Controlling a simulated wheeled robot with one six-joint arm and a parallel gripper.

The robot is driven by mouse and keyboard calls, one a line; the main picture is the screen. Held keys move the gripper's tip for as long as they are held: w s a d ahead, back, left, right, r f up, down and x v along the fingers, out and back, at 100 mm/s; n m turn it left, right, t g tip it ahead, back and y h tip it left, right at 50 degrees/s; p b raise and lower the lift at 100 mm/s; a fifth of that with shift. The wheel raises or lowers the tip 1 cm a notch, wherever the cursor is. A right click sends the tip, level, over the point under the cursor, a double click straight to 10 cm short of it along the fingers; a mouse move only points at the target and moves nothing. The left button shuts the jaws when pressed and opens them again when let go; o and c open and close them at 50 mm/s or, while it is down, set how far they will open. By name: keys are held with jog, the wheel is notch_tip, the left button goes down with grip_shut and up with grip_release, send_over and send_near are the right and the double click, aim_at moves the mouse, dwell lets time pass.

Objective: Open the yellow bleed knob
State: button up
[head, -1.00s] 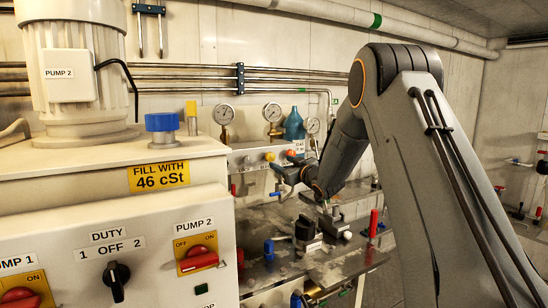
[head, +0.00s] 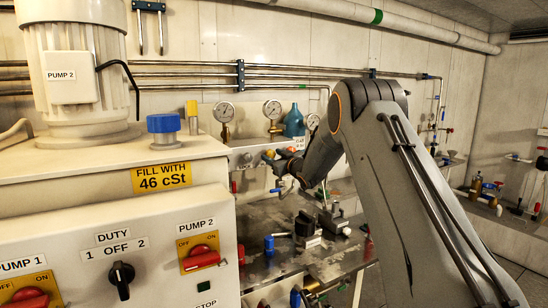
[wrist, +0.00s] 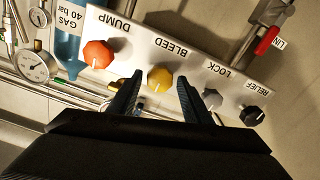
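The yellow bleed knob (wrist: 160,78) sits on a pale panel (wrist: 218,78) under the label BLEED in the wrist view. My gripper (wrist: 160,77) is open, with one dark finger towards each side of the knob. Its fingertips appear in front of the panel, and I cannot tell whether they touch the knob. Nothing is held. In the head view my gripper (head: 276,163) is at the panel below the gauges, and the knob is small there and partly covered.
An orange-red knob (wrist: 98,53) labelled DUMP is left of the yellow one. A grey-white knob (wrist: 211,98) and a black relief knob (wrist: 252,115) are to its right. A blue gas bottle (wrist: 68,38) and gauge (wrist: 34,66) stand at left.

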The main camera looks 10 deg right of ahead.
jog(key=c, duration=0.8)
jog(key=shift+f+n+b, duration=0.1)
jog(key=shift+n+b, duration=0.3)
jog(key=shift+b, duration=0.25)
jog(key=shift+n+b, duration=0.7)
jog(key=shift+b, duration=0.15)
jog(key=n+b, duration=0.4)
jog(key=b, duration=0.1)
jog(key=shift+f, duration=0.15)
jog(key=n+b, duration=0.4)
jog(key=b, duration=0.1)
jog(key=n+b, duration=0.3)
jog(key=b, duration=0.1)
jog(key=shift+n+b, duration=0.3)
jog(key=n+b, duration=0.3)
jog(key=b, duration=0.1)
jog(key=shift+n+b, duration=0.3)
jog(key=shift+n, duration=0.1)
